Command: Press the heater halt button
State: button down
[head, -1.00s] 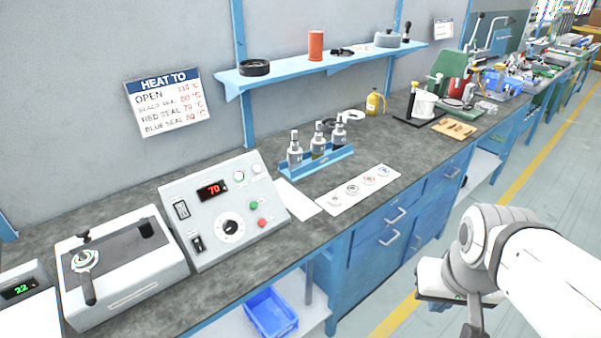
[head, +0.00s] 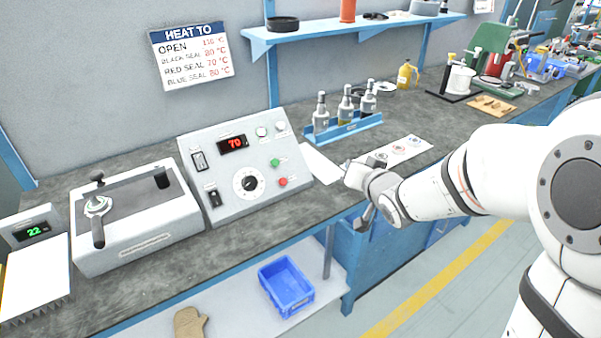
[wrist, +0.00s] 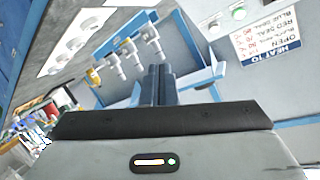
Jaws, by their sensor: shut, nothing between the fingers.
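The heater's sloped grey control panel (head: 222,190) stands on the bench in the head view, its display (head: 233,143) reading a red 70. A red button (head: 283,182) sits low on its right side, with a green button (head: 275,162) above it. The button labels are too small to read. My gripper (wrist: 159,72) is shut and empty in the wrist view. In the head view my wrist is over the bench's front edge, right of the panel and apart from the red button; the fingertips are hard to make out there.
A bottle rack (head: 345,131) stands behind my wrist, with a white card (head: 418,146) beside it. A lidded heater block (head: 135,222) is left of the panel. A blue shelf (head: 340,34) overhangs the back. Bare bench lies before the panel.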

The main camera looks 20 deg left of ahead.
aim_at(283, 182)
jog(key=s+a+f+n+g+y+b, duration=0.1)
jog(key=s+a+f+y+b, duration=0.1)
jog(key=a+y, duration=0.5)
jog(key=a+f, duration=0.1)
jog(key=a, duration=0.3)
jog(key=shift+a+g, duration=0.2)
jog(key=shift+g, duration=0.1)
jog(key=shift+f, duration=0.2)
jog(key=w+a+f+b, duration=0.2)
jog(key=f, duration=0.1)
jog(key=w+a+f+b, duration=0.1)
jog(key=f, duration=0.1)
jog(key=shift+w+a+f+b, duration=0.15)
jog(key=shift+a+b, duration=0.15)
jog(key=shift+a, duration=0.1)
jog(key=shift+w+a+f+b, duration=0.35)
jog(key=shift+a+f, duration=0.05)
jog(key=shift+a, duration=0.05)
jog(key=shift+f, duration=0.1)
dwell(0.7)
jog(key=shift+w+a+f+b, duration=0.15)
jog(key=shift+a+b, duration=0.05)
jog(key=shift+b, duration=0.2)
jog(key=shift+a+f+b, duration=0.2)
jog(key=shift+f+b, duration=0.1)
jog(key=shift+b, duration=0.2)
dwell(1.1)
